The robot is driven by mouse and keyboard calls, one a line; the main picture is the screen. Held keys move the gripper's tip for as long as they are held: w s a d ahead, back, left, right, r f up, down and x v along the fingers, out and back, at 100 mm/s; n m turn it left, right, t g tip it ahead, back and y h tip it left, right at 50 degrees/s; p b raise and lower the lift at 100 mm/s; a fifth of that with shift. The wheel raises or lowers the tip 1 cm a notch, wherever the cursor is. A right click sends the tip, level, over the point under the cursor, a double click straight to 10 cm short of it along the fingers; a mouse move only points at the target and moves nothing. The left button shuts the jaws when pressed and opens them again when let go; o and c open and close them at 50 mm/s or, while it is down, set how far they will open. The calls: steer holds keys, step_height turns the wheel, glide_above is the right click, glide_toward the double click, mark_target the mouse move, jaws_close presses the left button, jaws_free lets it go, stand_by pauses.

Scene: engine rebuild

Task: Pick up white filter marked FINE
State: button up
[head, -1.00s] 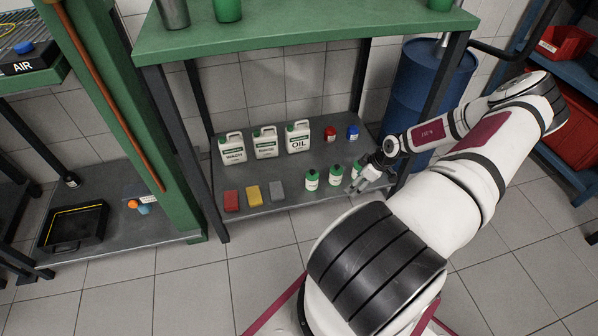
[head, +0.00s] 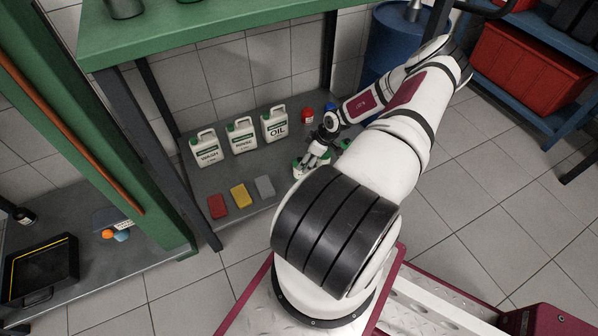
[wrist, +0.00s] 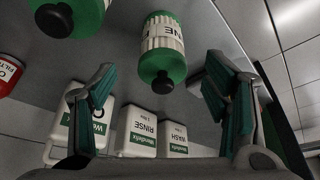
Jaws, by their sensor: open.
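A white pleated filter with green ends (wrist: 163,45) is in the wrist view, ahead of my gripper and between its fingers. Its label ends in "NE"; the rest is cut off by the angle. My gripper (wrist: 160,80) is open and empty, its fingers apart on either side of the view. Another green-and-white filter (wrist: 72,16) is at the upper left, its label not readable. In the head view, my gripper (head: 315,158) is over the row of green-and-white filters (head: 297,168) on the lower shelf and hides part of them.
Three white jugs (head: 241,136) stand behind on the grey shelf (head: 262,160). A red can (head: 307,114) and a blue can stand at the back. Red, yellow and grey blocks (head: 240,196) lie at the front left. The green bench top (head: 200,35) overhangs, and dark legs (head: 180,150) flank the shelf.

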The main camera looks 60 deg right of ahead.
steer(key=shift+b+x, duration=1.8)
steer(key=shift+x, duration=1.3)
steer(key=shift+w+a+r, duration=0.2)
steer(key=c, duration=1.3)
steer(key=shift+r, duration=0.15)
steer(key=shift+c, duration=0.2)
